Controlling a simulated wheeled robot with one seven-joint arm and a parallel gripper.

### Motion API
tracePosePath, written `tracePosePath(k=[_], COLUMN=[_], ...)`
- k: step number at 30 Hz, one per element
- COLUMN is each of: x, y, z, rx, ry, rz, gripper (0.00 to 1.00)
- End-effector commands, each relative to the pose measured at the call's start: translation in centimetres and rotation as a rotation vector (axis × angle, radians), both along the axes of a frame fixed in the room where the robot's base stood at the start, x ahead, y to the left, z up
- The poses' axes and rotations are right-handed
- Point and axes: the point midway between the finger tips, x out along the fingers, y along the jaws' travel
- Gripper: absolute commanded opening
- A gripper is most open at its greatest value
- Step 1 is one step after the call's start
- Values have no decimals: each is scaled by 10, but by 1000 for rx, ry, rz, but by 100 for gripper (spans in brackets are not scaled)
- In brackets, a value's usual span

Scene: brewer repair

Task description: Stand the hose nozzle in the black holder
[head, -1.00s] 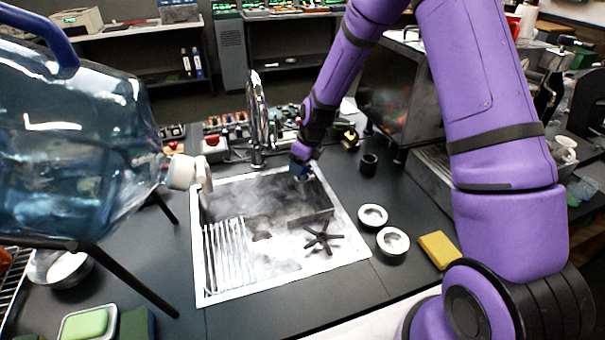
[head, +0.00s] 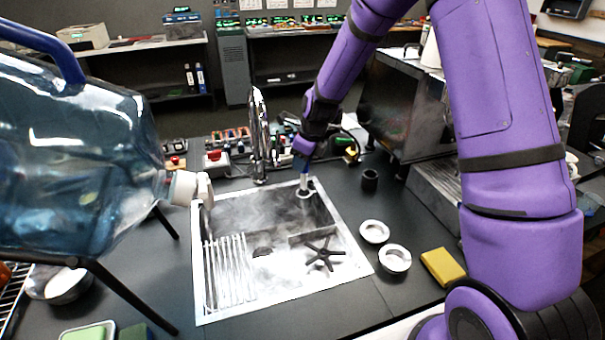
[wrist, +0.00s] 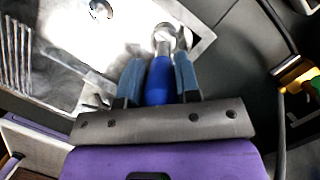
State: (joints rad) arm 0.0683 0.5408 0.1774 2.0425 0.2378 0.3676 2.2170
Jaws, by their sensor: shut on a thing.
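My gripper (head: 303,160) is over the back right corner of the sink. In the wrist view my gripper (wrist: 158,75) is shut on the blue handle of the hose nozzle (wrist: 159,82), with its pale metal end beyond the fingertips. In the head view the nozzle (head: 304,182) hangs below my gripper, its lower end by the sink's back right rim. The black holder (head: 370,180) is a small dark cup standing on the counter to the right of my gripper, apart from it. I cannot make out the holder in the wrist view.
The white-rimmed sink (head: 345,250) has a tall chrome faucet (head: 260,135) behind it. Two round metal cups (head: 395,259) and a yellow sponge (head: 443,266) are on the right. A large water bottle (head: 70,150) is at left. A steel machine (head: 405,105) stands behind the holder.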

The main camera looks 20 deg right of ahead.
Motion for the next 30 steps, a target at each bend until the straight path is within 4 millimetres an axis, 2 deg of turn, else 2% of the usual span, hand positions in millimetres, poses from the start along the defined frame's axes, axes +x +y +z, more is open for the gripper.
tracePosePath(k=[3,9,30], x=[0,0,0], y=[0,0,0], z=[20,40,77], rx=[-1,-1,-1], ry=[-4,-1,-1], rz=[1,0,0], gripper=[0,0,0])
